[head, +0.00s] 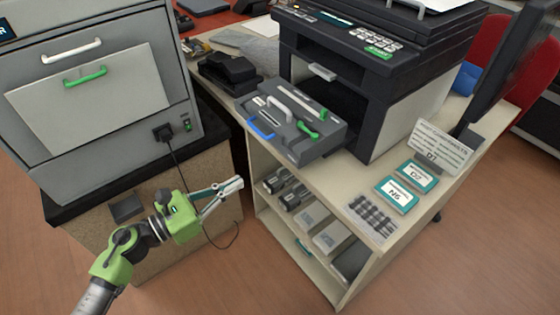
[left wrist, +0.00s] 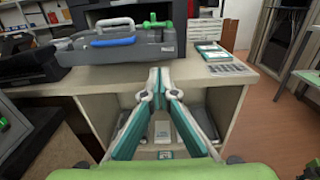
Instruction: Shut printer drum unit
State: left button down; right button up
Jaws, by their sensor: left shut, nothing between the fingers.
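The printer (head: 330,70) stands on the desk, with a dark open bay in its front. The grey drum unit (head: 290,125) sticks out of that bay toward me. It has a white handle, a blue handle (head: 261,128) at its front left and green parts on top. The drum unit also shows in the left wrist view (left wrist: 115,50), above and ahead of the fingers. My left gripper (head: 238,183) is shut and empty, in front of the desk and below the drum unit, apart from it. It also shows in the left wrist view (left wrist: 156,75). My right gripper is not in view.
The desk (head: 340,170) has open shelves below with cartridges and boxes. Teal-labelled boxes (head: 397,194) and a sign (head: 440,148) stand on its right. A grey cabinet machine (head: 90,90) stands at left. A black device (head: 230,72) sits left of the printer.

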aim_at(288, 153)
pick_arm(q)
jog(key=p+x, duration=0.3)
jog(key=x, duration=1)
jog(key=shift+r+p, duration=0.15)
jog(key=shift+p, duration=0.2)
jog(key=shift+w+d, duration=0.3)
jog(key=shift+d, duration=0.1)
